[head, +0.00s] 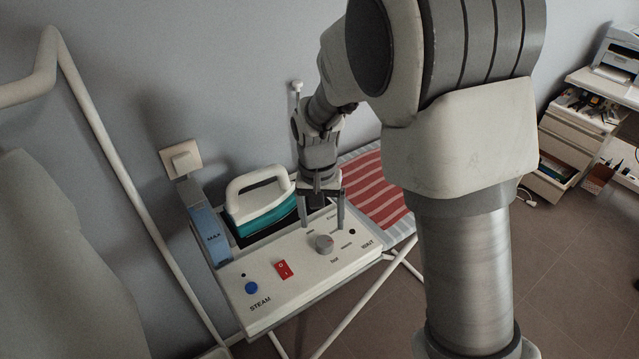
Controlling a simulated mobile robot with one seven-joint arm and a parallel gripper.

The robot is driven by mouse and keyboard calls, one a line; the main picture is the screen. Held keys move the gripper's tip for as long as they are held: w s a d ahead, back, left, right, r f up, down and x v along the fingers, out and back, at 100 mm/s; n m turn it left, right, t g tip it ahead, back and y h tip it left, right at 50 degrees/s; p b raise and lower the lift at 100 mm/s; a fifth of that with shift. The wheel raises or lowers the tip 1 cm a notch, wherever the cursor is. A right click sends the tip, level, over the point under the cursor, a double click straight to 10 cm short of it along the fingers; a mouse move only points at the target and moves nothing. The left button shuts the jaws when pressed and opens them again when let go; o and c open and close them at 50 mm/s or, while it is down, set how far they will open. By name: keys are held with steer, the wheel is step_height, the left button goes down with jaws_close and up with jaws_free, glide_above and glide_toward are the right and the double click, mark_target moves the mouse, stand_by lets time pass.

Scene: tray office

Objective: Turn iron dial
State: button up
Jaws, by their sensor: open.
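The iron dial is a small grey round knob (324,244) on the white control panel (300,275), with printed marks around it. My gripper (323,227) points down over the panel's back part, close to the dial. Its two fingers are apart, with nothing seen between them. From this view I cannot tell its exact height above the panel or whether a finger touches it. The teal and white iron (262,205) stands behind the panel, left of my gripper.
The panel also carries a red switch (283,269) and a blue button (251,288). A blue box (209,238) stands at the panel's left. A red striped cloth (375,190) covers the board behind. A drawer unit (570,140) with a printer stands at far right.

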mark_target(320, 241)
step_height(320, 241, up, 11)
steer(key=shift+a, duration=0.3)
steer(key=shift+f, duration=0.15)
steer(key=s+d+r+t, duration=0.2)
steer(key=s+d+r, duration=0.2)
steer(key=s, duration=0.5)
steer(key=s+d+r+n+t, duration=0.1)
steer(key=s+d+r+t, duration=0.2)
steer(key=s+d, duration=0.6)
steer(key=shift+s+d+r+t+y, duration=0.3)
steer(key=shift+s+r, duration=0.05)
steer(key=shift+r, duration=0.65)
